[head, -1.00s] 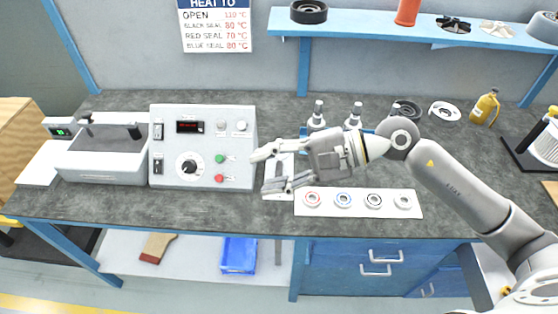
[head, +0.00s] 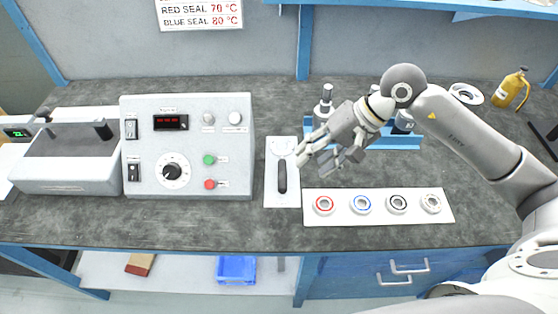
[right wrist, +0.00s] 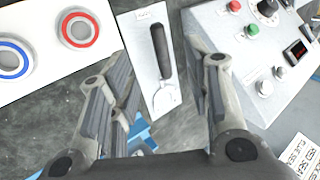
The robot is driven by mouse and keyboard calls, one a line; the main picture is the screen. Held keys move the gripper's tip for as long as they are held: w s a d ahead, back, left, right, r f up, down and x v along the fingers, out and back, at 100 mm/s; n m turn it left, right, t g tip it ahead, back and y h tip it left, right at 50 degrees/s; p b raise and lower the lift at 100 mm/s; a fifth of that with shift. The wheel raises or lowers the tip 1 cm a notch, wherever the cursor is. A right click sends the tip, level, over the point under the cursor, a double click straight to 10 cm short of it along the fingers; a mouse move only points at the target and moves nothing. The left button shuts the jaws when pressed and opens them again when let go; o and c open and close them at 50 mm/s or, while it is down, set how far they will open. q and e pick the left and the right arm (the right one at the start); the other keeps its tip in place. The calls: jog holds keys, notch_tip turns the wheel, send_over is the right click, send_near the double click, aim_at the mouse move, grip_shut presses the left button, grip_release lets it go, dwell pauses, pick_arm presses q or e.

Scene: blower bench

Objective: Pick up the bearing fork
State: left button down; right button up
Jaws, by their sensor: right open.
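The bearing fork (head: 282,176) has a black handle and a pale metal forked head, and it lies on a white plate (head: 270,198) on the bench. In the head view its handle end is nearer me and its head points to the back. The right wrist view shows the fork (right wrist: 161,52) between my open fingers but beyond them, apart from both. My right gripper (head: 311,160) is open and empty, above the bench, just right of the fork in the head view. My left gripper is not in view.
A grey control box (head: 188,182) stands left of the plate. A white strip (head: 380,216) with several ringed seals lies to the right. A blue stand (head: 400,142) with metal parts is behind the gripper. Bare bench lies in front of the plate.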

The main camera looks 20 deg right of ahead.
aim_at(285, 180)
jog(key=x, duration=0.6)
jog(key=shift+w+d+f+p, duration=0.1)
jog(key=shift+w+d+p, duration=0.1)
jog(key=shift+w+p, duration=0.15)
jog(key=p+x, duration=0.2)
jog(key=x, duration=0.3)
jog(key=shift+w+f, duration=0.1)
jog(key=shift+w, duration=0.05)
jog(key=shift+w+a+f, duration=0.1)
jog(key=shift+a+f, duration=0.05)
jog(key=shift+f, duration=0.15)
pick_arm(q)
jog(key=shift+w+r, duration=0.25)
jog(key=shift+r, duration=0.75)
pick_arm(e)
jog(key=shift+c, duration=0.2)
jog(key=shift+r, duration=0.1)
grip_shut()
